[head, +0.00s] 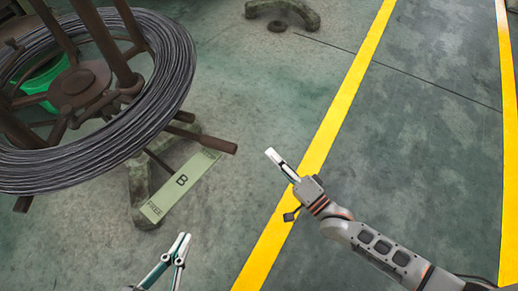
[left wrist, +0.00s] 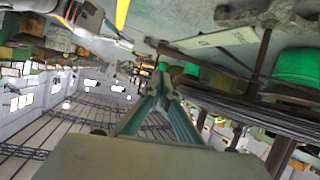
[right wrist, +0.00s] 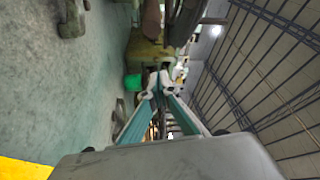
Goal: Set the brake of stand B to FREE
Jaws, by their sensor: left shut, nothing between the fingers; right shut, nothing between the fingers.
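Stand B is a rusty stand (head: 72,82) at the left of the head view, carrying a coil of dark wire (head: 168,85). A pale green plate (head: 182,184) at its foot reads B, with FREE at its near left end. It also shows in the left wrist view (left wrist: 225,38). A brown bar (head: 205,139) sticks out over the plate's far right end, away from FREE; the coil hides its inner end. My left gripper (head: 184,238) is shut and empty, in front of the plate's FREE end. My right gripper (head: 270,153) is shut and empty, right of the bar's tip and apart from it.
A yellow floor line (head: 330,130) runs beneath my right arm. Open floor lies between the plate and that line. A grey stand foot (head: 283,10) is at the top. A green object (head: 42,82) shows behind the coil.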

